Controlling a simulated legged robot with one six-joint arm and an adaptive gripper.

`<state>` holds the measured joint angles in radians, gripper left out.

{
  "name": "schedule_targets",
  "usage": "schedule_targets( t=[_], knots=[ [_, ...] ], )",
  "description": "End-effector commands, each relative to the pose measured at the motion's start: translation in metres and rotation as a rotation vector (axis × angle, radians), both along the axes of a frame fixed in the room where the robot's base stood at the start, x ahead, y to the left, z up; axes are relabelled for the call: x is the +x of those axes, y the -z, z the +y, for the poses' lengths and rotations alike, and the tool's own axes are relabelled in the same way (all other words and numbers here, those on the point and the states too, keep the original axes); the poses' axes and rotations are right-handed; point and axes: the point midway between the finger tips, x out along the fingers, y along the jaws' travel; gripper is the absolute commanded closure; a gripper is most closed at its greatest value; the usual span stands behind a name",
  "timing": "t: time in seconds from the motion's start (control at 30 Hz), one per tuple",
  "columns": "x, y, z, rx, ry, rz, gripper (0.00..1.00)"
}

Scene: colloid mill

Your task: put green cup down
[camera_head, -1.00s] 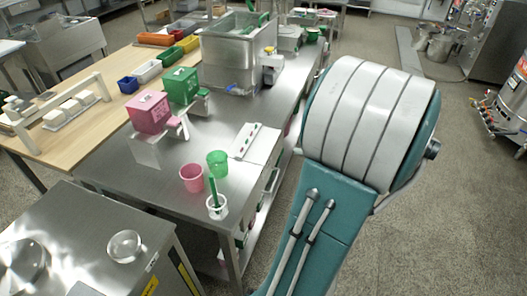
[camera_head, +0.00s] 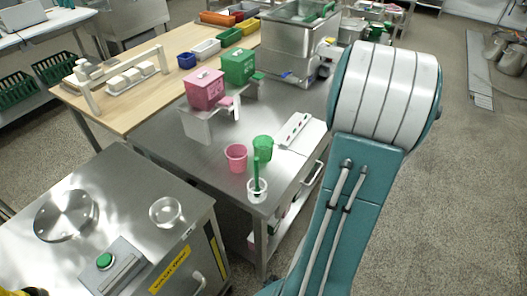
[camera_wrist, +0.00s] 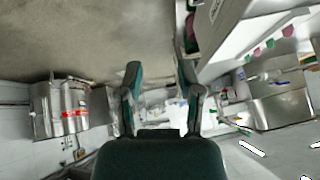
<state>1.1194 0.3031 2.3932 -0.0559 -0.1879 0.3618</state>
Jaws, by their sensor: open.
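The green cup (camera_head: 263,148) stands upright on the steel table (camera_head: 215,165) in the head view, close to its near right corner. A pink cup (camera_head: 236,157) stands just left of it. A white holder (camera_head: 257,190) with a green-handled tool is in front of both. My gripper (camera_wrist: 160,85) shows in the wrist view with its two fingers spread apart and nothing between them. It is away from the cup, and the cup cannot be made out in the wrist view. In the head view my arm hides the gripper.
Pink (camera_head: 205,89) and green (camera_head: 238,66) boxes sit on stands farther back. A steel machine cabinet (camera_head: 130,200) with a glass dish (camera_head: 166,211) stands at the front left. Open floor lies right of the table.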

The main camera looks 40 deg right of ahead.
Motion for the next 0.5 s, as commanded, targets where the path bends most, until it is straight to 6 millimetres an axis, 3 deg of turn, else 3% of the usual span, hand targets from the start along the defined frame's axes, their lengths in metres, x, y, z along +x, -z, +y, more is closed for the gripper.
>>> schedule_targets(
  t=[0.17,0.3,0.5],
  knots=[
    [0.070,-0.014,0.021,-0.259,-0.421,-0.022,0.53],
    [0.124,-0.029,0.062,-0.433,-0.742,-0.104,0.53],
    [0.163,-0.045,0.116,-0.570,-1.021,-0.231,0.53]
  ],
)
